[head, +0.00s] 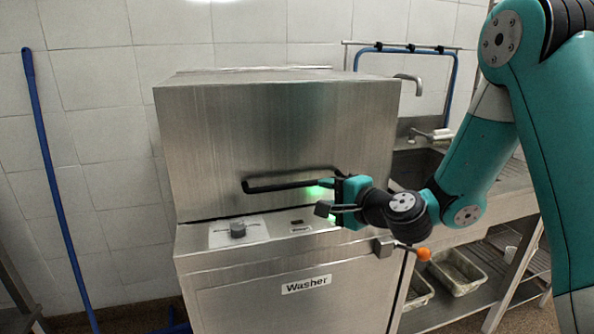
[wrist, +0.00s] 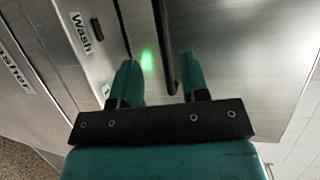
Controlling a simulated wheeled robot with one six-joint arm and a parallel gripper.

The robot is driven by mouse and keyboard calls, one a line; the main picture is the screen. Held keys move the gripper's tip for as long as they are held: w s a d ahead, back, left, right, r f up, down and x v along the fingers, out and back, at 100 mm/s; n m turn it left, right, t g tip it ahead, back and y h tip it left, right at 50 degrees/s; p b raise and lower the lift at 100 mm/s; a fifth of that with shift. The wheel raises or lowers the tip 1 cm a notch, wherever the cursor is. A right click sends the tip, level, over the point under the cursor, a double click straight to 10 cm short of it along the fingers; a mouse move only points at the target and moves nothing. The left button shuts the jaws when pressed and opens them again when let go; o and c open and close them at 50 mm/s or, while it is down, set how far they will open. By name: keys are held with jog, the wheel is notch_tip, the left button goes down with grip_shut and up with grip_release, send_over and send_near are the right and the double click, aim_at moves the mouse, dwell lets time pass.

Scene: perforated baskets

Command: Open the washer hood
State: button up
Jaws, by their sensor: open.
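The washer hood (head: 285,130) is a brushed steel box, down on the washer body (head: 300,290) labelled "Washer". A dark horizontal bar handle (head: 285,184) crosses the hood's lower front. My gripper (head: 325,196) is at the handle's right end, in front of the hood. In the wrist view, the handle (wrist: 164,50) runs between the two teal fingers of my gripper (wrist: 160,78), nearer the right finger. The fingers are open and stand apart from each other. A green light glows on the steel close to the left finger. My gripper partly hides the handle's right end in the head view.
A control panel with a round knob (head: 238,229) is below the hood on the left. An orange-tipped lever (head: 424,254) sticks out at the washer's right. A sink counter (head: 485,190) with trays (head: 455,271) beneath stands at the right. A blue pole (head: 57,190) leans at the left.

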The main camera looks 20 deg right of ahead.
aim_at(299, 186)
jog(key=p+x, duration=0.6)
jog(key=x, duration=0.3)
jog(key=shift+w+a+r, duration=0.1)
jog(key=shift+w+r, duration=0.05)
jog(key=shift+w, duration=0.05)
jog(key=shift+w+a+f+p, duration=0.25)
jog(key=shift+w+f+p, duration=0.1)
jog(key=shift+w+p, duration=0.2)
grip_shut()
